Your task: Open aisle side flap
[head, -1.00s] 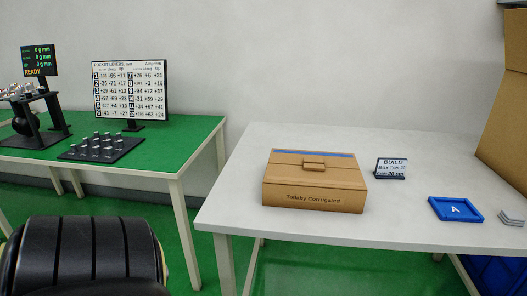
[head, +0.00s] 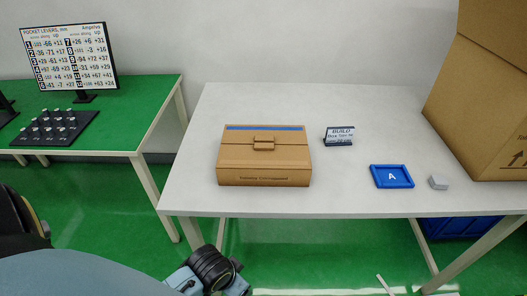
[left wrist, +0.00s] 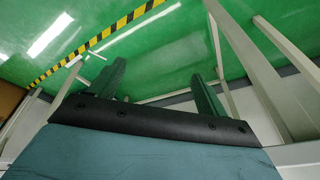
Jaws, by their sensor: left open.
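A brown cardboard box (head: 264,165) with printed lettering on its front face sits on the white table in the head view. Its top looks shut; a seam crosses it, with a small raised tab (head: 264,143) at the middle and a blue strip (head: 264,128) along the back. In the left wrist view my left gripper (left wrist: 160,88) is open, with nothing between its fingers, over green floor; the box is not in that view. In the head view part of my arm shows at the bottom, below the table's front edge. My right gripper is out of view.
On the white table (head: 350,195) stand a small BUILD sign (head: 339,136), a blue tray (head: 391,177) marked A and a small grey stack (head: 438,182). A large carton (head: 480,100) stands at the right. A green table (head: 130,130) is at the left.

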